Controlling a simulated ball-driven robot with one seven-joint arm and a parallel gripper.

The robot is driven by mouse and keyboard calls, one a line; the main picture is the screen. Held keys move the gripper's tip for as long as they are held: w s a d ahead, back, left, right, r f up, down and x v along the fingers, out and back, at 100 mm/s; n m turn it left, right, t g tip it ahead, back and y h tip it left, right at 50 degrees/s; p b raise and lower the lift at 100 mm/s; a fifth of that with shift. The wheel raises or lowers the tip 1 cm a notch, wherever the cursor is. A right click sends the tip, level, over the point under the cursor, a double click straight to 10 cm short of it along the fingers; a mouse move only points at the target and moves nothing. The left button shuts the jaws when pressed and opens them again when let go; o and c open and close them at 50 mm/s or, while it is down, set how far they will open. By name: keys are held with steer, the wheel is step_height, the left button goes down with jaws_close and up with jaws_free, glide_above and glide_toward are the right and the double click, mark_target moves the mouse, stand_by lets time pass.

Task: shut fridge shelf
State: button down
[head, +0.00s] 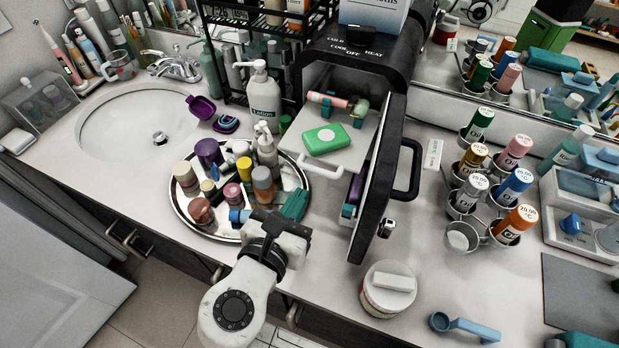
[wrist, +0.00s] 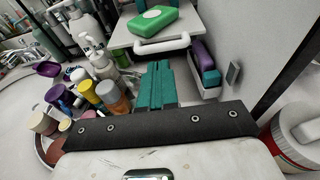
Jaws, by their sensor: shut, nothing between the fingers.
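The small black fridge (head: 352,50) stands at the back middle of the counter with its door (head: 378,190) swung open toward me. Its white upper shelf (head: 352,153) sticks out of the opening and has a white bar handle (head: 296,162) on its front edge. A green soap box (head: 326,138) and a pink-handled roller (head: 328,99) lie on the shelf. My gripper (head: 298,195) has teal fingers, shut and empty, just in front of the shelf. In the wrist view the fingers (wrist: 158,68) point at the shelf's handle (wrist: 162,45), with a gap visible.
A round tray (head: 197,232) crowded with bottles lies left of and beneath my gripper. The open door stands close on the right. A lidded jar (head: 388,288) and a holder with several cans (head: 463,237) are farther right.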

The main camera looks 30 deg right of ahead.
mark_target(316, 172)
steer(key=x, duration=0.5)
steer(key=shift+w+d+p, duration=0.2)
steer(key=shift+d+p, duration=0.1)
